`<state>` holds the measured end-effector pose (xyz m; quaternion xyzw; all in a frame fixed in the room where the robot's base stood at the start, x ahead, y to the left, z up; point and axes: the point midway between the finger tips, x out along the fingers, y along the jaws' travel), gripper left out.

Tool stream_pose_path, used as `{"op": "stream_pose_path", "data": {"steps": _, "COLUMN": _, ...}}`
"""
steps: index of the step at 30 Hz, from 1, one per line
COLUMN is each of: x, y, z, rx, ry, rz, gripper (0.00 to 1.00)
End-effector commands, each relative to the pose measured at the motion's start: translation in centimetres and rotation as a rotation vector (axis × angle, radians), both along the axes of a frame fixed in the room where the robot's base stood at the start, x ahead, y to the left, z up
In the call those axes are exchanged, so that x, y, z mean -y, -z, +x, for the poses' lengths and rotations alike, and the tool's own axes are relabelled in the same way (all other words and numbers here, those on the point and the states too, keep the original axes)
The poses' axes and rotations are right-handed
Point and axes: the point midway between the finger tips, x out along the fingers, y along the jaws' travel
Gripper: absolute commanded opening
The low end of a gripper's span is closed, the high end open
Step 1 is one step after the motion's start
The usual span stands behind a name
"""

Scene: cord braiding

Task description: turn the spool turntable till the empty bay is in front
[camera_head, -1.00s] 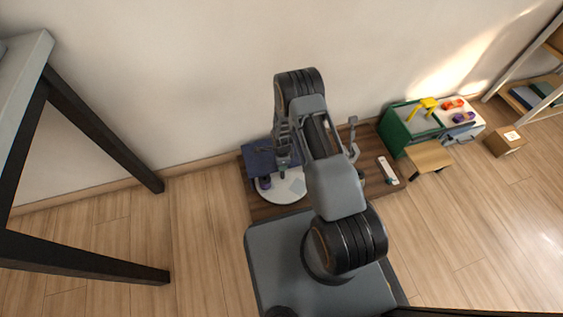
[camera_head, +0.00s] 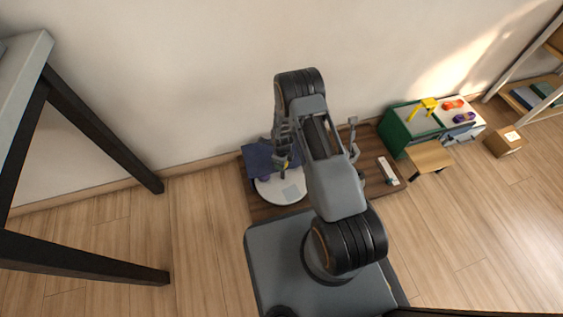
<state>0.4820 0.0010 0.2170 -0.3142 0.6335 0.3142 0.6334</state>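The spool turntable (camera_head: 271,194) is a white disc on a dark brown board, left of my forearm. A grey square patch (camera_head: 290,194) on the disc faces the front, slightly right of its middle. My gripper (camera_head: 283,172) points down over the back half of the disc. Its fingers are too small and dark to tell open from shut. Something yellow (camera_head: 285,163) shows close beside the fingers; I cannot tell whether they touch. A purple spool at the disc's left back is hard to make out against the dark blue cloth (camera_head: 258,157). My arm hides the disc's right back.
The brown board (camera_head: 262,212) also holds a white strip (camera_head: 387,168) and a grey upright piece (camera_head: 353,135) right of my arm. A green bin (camera_head: 397,132) and a wooden stool (camera_head: 428,156) stand farther right. A dark-legged table (camera_head: 100,130) stands left.

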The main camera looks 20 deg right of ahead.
Motion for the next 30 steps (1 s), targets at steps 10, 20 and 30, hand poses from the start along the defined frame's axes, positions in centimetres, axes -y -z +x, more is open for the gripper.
{"op": "stream_pose_path", "data": {"steps": 10, "x": 0.11, "y": -0.03, "z": 0.05, "rx": 0.000, "ry": 0.124, "rz": 0.000, "gripper": 0.02}}
{"op": "stream_pose_path", "data": {"steps": 20, "x": 0.13, "y": -0.03, "z": 0.06, "rx": 0.000, "ry": 0.180, "rz": 0.000, "gripper": 0.02}}
{"op": "stream_pose_path", "data": {"steps": 30, "x": 0.13, "y": -0.03, "z": 0.05, "rx": 0.000, "ry": 0.190, "rz": 0.000, "gripper": 0.02}}
